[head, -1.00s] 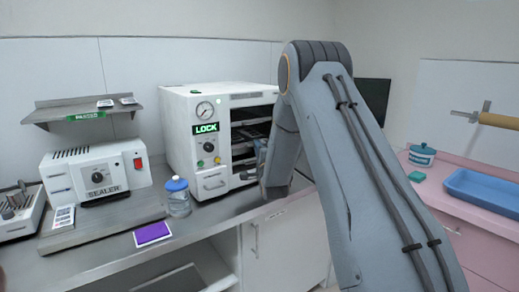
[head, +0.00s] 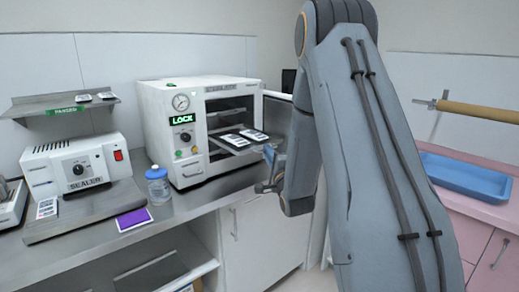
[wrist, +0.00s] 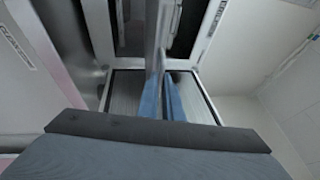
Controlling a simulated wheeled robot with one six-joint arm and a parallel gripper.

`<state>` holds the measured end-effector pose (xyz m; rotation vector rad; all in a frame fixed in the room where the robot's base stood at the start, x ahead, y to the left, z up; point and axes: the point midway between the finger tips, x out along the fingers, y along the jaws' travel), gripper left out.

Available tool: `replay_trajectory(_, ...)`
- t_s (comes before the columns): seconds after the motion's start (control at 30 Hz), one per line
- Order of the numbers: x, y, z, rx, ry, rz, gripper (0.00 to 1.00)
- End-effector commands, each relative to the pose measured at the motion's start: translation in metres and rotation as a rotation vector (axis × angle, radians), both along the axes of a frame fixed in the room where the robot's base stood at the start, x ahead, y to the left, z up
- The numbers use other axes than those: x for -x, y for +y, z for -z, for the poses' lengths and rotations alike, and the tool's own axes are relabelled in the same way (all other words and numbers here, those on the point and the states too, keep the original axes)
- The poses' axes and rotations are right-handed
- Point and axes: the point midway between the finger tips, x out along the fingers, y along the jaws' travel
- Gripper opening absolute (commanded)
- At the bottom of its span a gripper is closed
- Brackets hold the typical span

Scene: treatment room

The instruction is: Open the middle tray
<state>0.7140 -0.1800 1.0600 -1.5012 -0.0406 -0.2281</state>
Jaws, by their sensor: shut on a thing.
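The white sterilizer (head: 207,92) stands on the counter with its front open and a green LOCK display. Its middle tray (head: 238,149) sticks out of the opening to the front right and carries dark and white pouches. Another tray (head: 226,113) sits inside above it. My gripper (head: 272,167) is at the outer end of the middle tray, partly hidden by my arm. In the wrist view, the blue fingers (wrist: 162,97) are close together on the tray's edge. The exact contact is hard to make out there.
A blue-capped bottle (head: 158,186) and a purple packet (head: 134,219) are on the counter left of the sterilizer. The sealer (head: 78,168) stands farther left under a shelf (head: 68,106). A blue tray (head: 465,175) lies on the pink counter at right.

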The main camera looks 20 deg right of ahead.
Motion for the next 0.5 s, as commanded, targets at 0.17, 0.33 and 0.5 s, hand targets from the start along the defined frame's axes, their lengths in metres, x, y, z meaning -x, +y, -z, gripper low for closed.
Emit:
replay_trajectory(0.17, 0.012, -0.002, 0.0, 0.0, 0.002, -0.003, 0.0)
replay_trajectory(0.33, 0.015, -0.003, 0.001, 0.0, 0.002, -0.003, 0.0)
replay_trajectory(0.5, 0.015, -0.003, 0.001, 0.0, 0.002, -0.003, 0.0)
